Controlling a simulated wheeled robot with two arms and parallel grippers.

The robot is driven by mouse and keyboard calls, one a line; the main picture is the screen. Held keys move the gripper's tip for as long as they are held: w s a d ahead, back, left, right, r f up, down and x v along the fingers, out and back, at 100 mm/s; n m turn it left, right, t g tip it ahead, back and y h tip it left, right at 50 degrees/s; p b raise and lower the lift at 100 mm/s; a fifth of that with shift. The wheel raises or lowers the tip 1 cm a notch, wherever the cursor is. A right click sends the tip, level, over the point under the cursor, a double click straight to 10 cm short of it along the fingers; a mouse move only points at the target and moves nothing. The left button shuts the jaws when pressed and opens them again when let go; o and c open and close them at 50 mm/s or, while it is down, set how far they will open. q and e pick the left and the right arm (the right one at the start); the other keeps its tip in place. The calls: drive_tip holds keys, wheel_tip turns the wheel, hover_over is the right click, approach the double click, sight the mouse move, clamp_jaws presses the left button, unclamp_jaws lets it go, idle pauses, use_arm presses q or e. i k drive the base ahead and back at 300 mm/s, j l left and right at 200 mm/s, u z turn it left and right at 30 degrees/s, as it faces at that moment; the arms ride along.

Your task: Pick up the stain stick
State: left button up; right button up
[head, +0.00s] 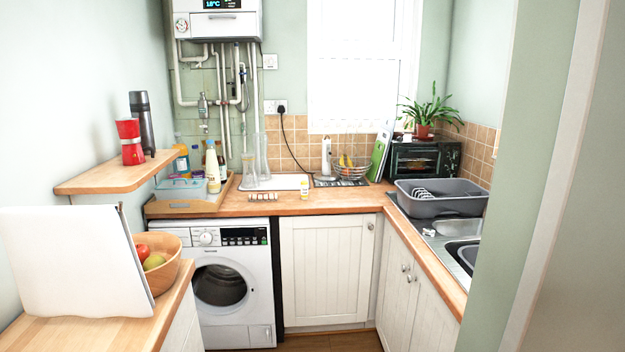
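A small upright white-and-yellow item (304,189) stands on the wooden worktop (330,204), left of the middle of the head view. It may be the stain stick, but it is too small for me to read a label. To its left, a small low rack-like item (263,197) lies near the worktop's front edge above the washing machine. Neither of my grippers is in view.
A white tray (290,182) with glass vases stands behind. A wire fruit basket (346,171) and toaster oven (425,158) are farther right. A grey dish tub (440,199) sits by the sink. A wooden bowl (168,262) and white board (75,262) stand near left.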

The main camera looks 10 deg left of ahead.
sight(303, 184)
drive_tip(key=i+u, duration=0.2)
drive_tip(key=i, duration=0.25)
drive_tip(key=i+l+u, duration=0.15)
drive_tip(key=i, duration=0.25)
drive_tip(key=i+l+u, duration=0.2)
drive_tip(key=i, duration=0.25)
